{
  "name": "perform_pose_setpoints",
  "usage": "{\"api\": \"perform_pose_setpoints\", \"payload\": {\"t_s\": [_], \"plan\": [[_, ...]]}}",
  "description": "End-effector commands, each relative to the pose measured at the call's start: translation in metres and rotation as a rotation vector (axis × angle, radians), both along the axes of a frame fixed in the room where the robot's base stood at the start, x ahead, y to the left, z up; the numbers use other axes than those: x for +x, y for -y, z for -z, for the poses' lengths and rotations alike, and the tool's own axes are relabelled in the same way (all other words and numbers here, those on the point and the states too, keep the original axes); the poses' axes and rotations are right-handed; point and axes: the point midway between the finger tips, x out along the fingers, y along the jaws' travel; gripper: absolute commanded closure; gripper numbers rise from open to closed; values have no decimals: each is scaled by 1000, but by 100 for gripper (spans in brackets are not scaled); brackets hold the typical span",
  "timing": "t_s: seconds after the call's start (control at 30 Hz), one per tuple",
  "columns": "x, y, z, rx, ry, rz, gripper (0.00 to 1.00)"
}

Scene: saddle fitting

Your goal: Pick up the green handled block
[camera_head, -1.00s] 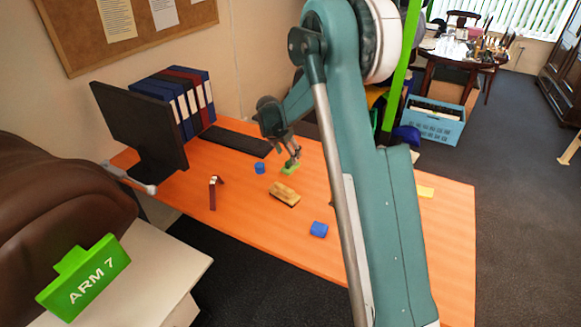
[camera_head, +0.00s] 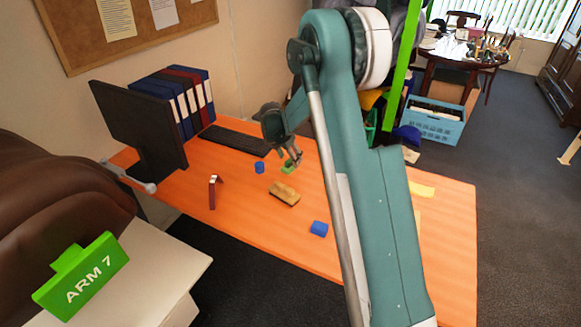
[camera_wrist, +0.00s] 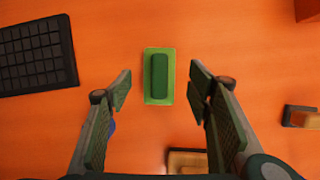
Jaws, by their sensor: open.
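The green handled block (camera_wrist: 159,76) lies on the orange table in the wrist view, a light green base with a darker green bar handle along its length. In the head view the block (camera_head: 287,168) shows small and partly hidden below my gripper (camera_head: 293,160). In the wrist view my gripper (camera_wrist: 160,90) is open, with one finger to the left of the block and one to the right. Both fingers are apart from the block, and nothing is between them except the block below. How high the fingertips are above the table is hard to tell.
A black keyboard (camera_head: 236,139) lies behind. A blue cylinder (camera_head: 259,168), a wooden block (camera_head: 285,193), another blue piece (camera_head: 319,228) and a dark red bracket-like piece (camera_head: 213,190) stand on the orange table (camera_head: 255,225). A monitor (camera_head: 140,130) is at left.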

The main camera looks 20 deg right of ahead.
Motion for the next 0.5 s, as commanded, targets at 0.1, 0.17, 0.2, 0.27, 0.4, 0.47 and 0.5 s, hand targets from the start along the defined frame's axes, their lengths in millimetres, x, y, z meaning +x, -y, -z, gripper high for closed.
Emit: {"api": "perform_pose_setpoints", "payload": {"t_s": [0.1,0.17,0.2,0.27,0.4,0.47,0.5], "plan": [[4,4,16,0,0,1,49],[6,6,21,0,0,1,49],[7,7,24,0,0,1,49],[8,9,29,0,0,1,49],[8,10,32,0,0,1,49],[8,10,32,0,0,0,49],[8,10,32,0,0,0,49]]}}
